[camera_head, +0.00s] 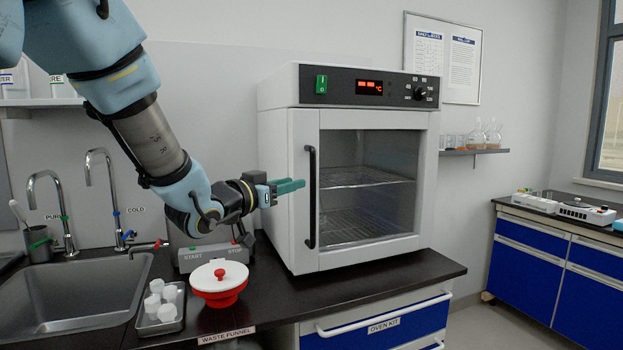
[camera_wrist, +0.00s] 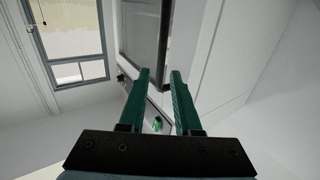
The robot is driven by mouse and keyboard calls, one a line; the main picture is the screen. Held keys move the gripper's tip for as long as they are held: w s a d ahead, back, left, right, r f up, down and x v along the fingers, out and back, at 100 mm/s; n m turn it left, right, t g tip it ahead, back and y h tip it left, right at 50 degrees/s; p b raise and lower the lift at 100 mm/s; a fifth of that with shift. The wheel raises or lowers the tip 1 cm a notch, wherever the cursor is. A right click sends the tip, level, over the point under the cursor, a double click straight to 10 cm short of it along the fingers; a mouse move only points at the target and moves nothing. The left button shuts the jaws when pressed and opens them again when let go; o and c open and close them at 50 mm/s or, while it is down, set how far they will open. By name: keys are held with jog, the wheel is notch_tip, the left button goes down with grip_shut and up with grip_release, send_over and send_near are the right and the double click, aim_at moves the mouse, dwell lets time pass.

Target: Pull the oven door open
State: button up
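The oven (camera_head: 280,160) is a white box on the black counter. Its glass door (camera_head: 370,190) is closed. A vertical black handle (camera_head: 311,200) runs along the door's left edge. My gripper (camera_head: 302,184) has green fingers that point right, with the tips just left of the handle at its upper half. In the wrist view, my gripper (camera_wrist: 160,72) is open, and the dark handle (camera_wrist: 165,45) shows in the gap between the fingertips. I cannot tell whether either finger touches it. The lower handle is unobstructed in the head view.
A red and white waste funnel (camera_head: 219,279), a start/stop box (camera_head: 206,258) and a tray of small cups (camera_head: 176,319) stand on the counter left of the oven. The sink (camera_head: 75,300) lies farther left. The space in front of the door looks free.

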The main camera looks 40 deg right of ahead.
aim_at(311, 178)
jog(key=p+x, duration=0.3)
jog(key=x, duration=0.6)
jog(key=shift+w+d, duration=0.15)
jog(key=shift+d, duration=0.05)
grip_shut()
dwell(1.1)
